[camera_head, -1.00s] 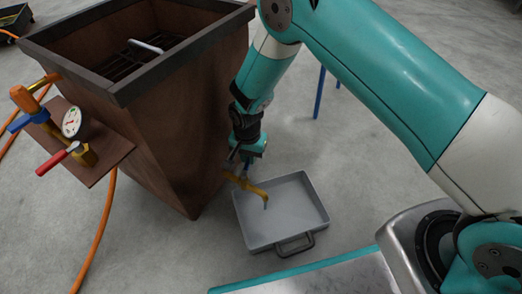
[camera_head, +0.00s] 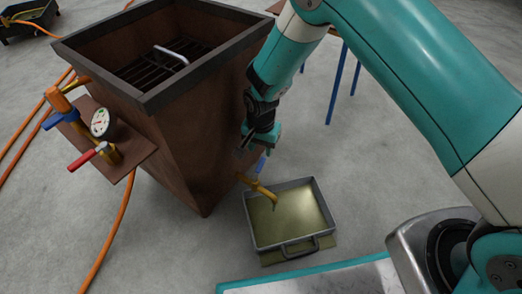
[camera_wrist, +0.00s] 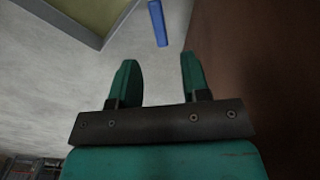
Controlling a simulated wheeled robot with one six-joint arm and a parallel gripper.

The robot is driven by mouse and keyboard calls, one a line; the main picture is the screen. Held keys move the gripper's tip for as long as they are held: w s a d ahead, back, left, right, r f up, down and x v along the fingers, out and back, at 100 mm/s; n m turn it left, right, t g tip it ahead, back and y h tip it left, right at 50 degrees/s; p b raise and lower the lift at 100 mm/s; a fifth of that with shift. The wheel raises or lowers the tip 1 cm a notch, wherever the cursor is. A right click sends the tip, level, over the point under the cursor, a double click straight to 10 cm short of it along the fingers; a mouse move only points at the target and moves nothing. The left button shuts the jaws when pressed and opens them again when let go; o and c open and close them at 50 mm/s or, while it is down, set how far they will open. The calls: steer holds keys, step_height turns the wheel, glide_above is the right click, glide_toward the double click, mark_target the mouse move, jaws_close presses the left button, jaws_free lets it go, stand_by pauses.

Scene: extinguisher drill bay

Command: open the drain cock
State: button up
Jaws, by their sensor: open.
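The brass drain cock (camera_head: 259,188) juts from the lower side of the brown tapered bin (camera_head: 196,165), its spout over the tray. Its blue lever (camera_head: 261,164) stands up from the brass body and also shows in the wrist view (camera_wrist: 158,22), beyond my fingertips. My gripper (camera_head: 245,151) is open and empty, just above and left of the lever, close to the bin wall. Both fingers also show in the wrist view (camera_wrist: 158,65), with nothing between them. The grey tray (camera_head: 318,207) on the floor holds a yellowish liquid. Any stream from the spout is too small to tell.
A yellowish patch shows on the floor at the tray's front edge (camera_head: 270,259). A gauge panel (camera_head: 128,158) with red and blue levers and an orange hose (camera_head: 110,235) is on the bin's left. Blue table legs (camera_head: 338,95) stand behind my arm. Floor right of the tray is clear.

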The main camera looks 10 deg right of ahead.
step_height(320, 180, up, 11)
steer(key=p, duration=0.4)
steer(key=shift+f, duration=0.1)
